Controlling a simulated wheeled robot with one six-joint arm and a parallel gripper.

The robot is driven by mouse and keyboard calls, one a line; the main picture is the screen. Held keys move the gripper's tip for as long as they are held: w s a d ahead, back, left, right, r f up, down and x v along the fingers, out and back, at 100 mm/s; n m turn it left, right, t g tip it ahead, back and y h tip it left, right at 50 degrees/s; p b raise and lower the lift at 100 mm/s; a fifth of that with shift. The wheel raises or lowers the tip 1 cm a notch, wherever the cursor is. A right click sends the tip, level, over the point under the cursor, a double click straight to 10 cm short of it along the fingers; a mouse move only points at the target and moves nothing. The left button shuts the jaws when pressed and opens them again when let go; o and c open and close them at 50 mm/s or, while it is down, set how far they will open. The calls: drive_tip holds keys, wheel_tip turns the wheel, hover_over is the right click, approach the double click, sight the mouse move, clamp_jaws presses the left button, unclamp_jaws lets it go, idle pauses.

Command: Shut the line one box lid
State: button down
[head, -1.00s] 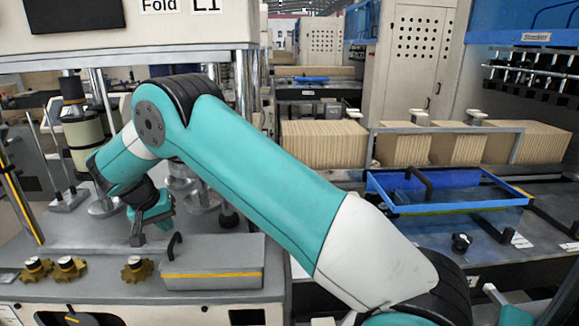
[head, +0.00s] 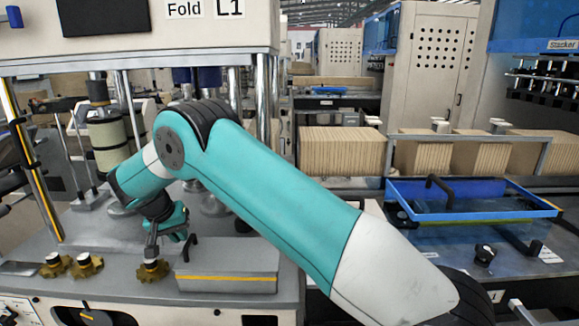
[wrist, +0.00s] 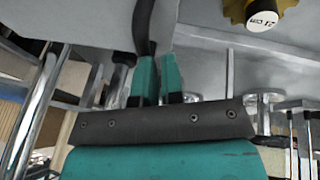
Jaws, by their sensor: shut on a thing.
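The line one box (head: 226,284) is grey with a yellow stripe and sits on the fold machine's deck, left of centre in the head view. Its grey lid (head: 235,256) lies flat or nearly flat on top; I cannot tell whether a gap remains. A black handle (head: 190,246) stands at the lid's left end. My gripper (head: 182,236) is beside this handle, partly hidden by my wrist. In the wrist view my gripper (wrist: 159,72) has teal fingers close together on the dark curved handle (wrist: 146,28).
Several brass knobs (head: 87,264) stand on the deck left of the box; one knob (wrist: 262,14) also shows in the wrist view. Chrome posts rise behind my gripper. A blue-framed lid (head: 480,216) with a black handle is at right.

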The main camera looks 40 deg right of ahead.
drive_tip(key=shift+s+f, duration=0.25)
drive_tip(key=shift+f, duration=0.4)
drive_tip(key=shift+a+r+b, duration=0.1)
drive_tip(key=shift+r+b, duration=0.15)
drive_tip(key=shift+b, duration=0.05)
drive_tip(key=w+d+v, duration=0.1)
drive_tip(key=v, duration=1.7)
drive_tip(key=s+r+n+y+b, duration=0.1)
drive_tip(key=s+r+n, duration=0.2)
drive_tip(key=s+n, duration=0.25)
drive_tip(key=s+a+f+n+y+b, duration=0.1)
drive_tip(key=s+f+n+y, duration=0.1)
drive_tip(key=s, duration=0.9)
drive_tip(key=s+a+f+n+g+y+b, duration=0.1)
drive_tip(key=s+a+f+n+y, duration=0.1)
drive_tip(key=s, duration=0.9)
drive_tip(key=s+a+f+n+y+b, duration=0.1)
drive_tip(key=s+a+f+n+y, duration=0.1)
drive_tip(key=s, duration=0.9)
drive_tip(key=shift+s+n+g+y, duration=0.25)
drive_tip(key=shift+n+g+y, duration=0.05)
drive_tip(key=shift+n+y, duration=0.6)
